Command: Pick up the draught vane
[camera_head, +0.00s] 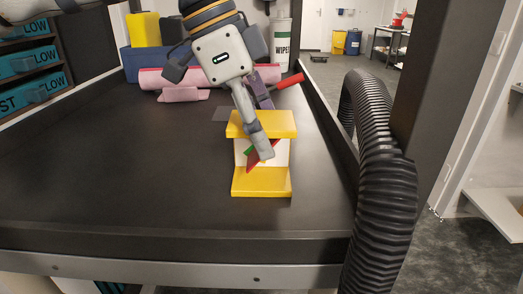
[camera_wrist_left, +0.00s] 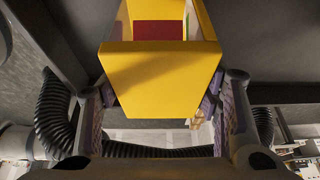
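The draught vane (camera_head: 262,181) appears to be the upright piece with a yellow top, yellow base, white middle and red and green parts. It stands on the dark bench. In the left wrist view its yellow block (camera_wrist_left: 160,80) fills the upper middle, with red and green above. My left gripper (camera_head: 262,125) comes down over the yellow top, one finger in front and the other partly hidden behind. In the wrist view the fingers (camera_wrist_left: 162,112) are spread either side of the yellow block, with gaps near its lower edge. My right gripper is not in view.
A ribbed black hose (camera_head: 384,170) rises beyond the bench's right edge. Pink rolls (camera_head: 178,78), a blue bin (camera_head: 140,62) and a WIPES tub (camera_head: 282,45) stand at the back. A red handle (camera_head: 288,81) shows behind my gripper. The bench (camera_head: 130,170) is clear on the left.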

